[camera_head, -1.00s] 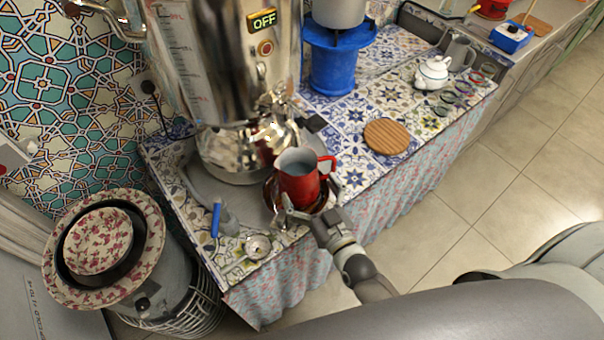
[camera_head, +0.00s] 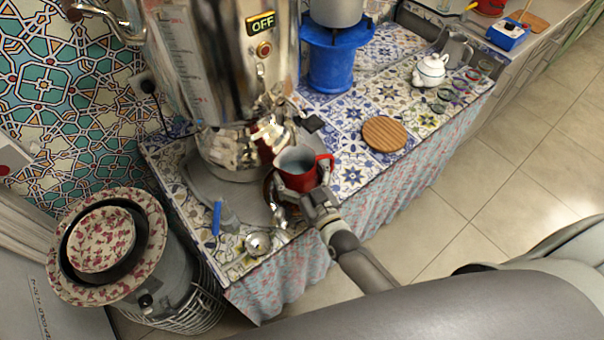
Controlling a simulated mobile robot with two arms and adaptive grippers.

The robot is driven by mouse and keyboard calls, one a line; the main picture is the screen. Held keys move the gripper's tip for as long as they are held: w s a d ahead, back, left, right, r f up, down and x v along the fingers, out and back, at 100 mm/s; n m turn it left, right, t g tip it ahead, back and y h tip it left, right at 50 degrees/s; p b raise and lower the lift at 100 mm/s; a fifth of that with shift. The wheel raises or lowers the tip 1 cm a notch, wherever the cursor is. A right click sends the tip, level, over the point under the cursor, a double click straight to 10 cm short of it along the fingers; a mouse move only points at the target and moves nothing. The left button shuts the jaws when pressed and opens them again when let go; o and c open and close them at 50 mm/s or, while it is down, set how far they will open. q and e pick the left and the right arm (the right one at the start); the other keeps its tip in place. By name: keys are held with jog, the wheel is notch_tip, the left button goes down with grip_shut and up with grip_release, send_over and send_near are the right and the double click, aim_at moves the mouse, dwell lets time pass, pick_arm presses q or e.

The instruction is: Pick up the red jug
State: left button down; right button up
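The red jug (camera_head: 295,177) has a grey inside and a red handle on its right. It is upright on the tiled counter in front of the big metal samovar (camera_head: 225,60), over a dark reddish dish mostly hidden by the jug and gripper. My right gripper (camera_head: 290,193) comes in from the lower right, with its fingers at the lower front of the jug. Whether the fingers have closed on the jug is hard to tell. My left gripper is not in view.
A blue stove (camera_head: 333,62), round wooden board (camera_head: 384,134) and white teapot (camera_head: 430,70) stand right of the samovar. A blue-handled tool (camera_head: 216,216) and metal strainer (camera_head: 257,243) lie at the front left. Patterned bowls (camera_head: 103,240) are stacked left of the counter.

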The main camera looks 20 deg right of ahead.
jog(key=c, duration=0.7)
jog(key=shift+w+r, duration=0.1)
jog(key=shift+r, duration=0.05)
jog(key=shift+c, duration=1.1)
jog(key=shift+r, duration=0.1)
